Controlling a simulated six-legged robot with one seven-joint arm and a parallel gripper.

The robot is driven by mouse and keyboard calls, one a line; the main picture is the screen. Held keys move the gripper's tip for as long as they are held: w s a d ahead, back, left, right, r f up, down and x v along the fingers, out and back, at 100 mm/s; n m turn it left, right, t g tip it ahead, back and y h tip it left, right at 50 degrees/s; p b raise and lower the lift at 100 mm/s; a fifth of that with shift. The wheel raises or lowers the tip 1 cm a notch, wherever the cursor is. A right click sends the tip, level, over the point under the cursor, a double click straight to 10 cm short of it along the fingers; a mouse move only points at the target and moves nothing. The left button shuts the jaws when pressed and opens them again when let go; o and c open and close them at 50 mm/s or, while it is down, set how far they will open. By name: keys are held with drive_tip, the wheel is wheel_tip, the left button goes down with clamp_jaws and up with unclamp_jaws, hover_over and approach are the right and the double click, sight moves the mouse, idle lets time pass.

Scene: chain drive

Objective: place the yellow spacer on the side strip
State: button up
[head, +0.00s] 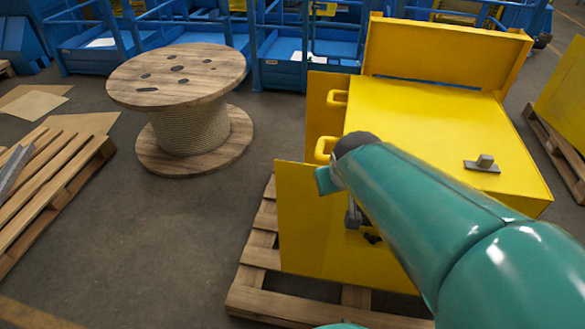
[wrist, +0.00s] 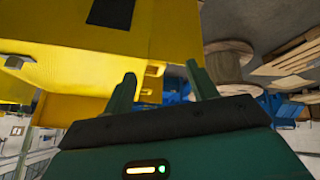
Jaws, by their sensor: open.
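My gripper (wrist: 162,84) shows in the wrist view with its two green fingers spread wide apart and nothing between them. The wrist view also shows yellow housing panels (wrist: 165,28) beyond the fingers, with a dark square patch (wrist: 110,12) on one. I cannot pick out the yellow spacer or the side strip for certain against the yellow housing. Small dark parts (head: 372,238) sit in the housing's front, partly hidden by my arm.
A grey block on a plate (head: 482,165) sits on the housing top. Yellow handles (head: 326,148) stick out at its left, near an upright panel (head: 305,215). The housing stands on a wooden pallet (head: 255,257). A cable spool (head: 185,75) stands behind left; floor between is clear.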

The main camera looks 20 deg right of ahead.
drive_tip(key=s+a+r+y, duration=0.2)
drive_tip(key=s+a+r, duration=0.3)
drive_tip(key=s+a, duration=0.3)
drive_tip(key=shift+s+a+n+g, duration=0.2)
drive_tip(key=shift+a+n+g, duration=0.15)
drive_tip(key=shift+a, duration=0.45)
drive_tip(key=shift+d, duration=0.2)
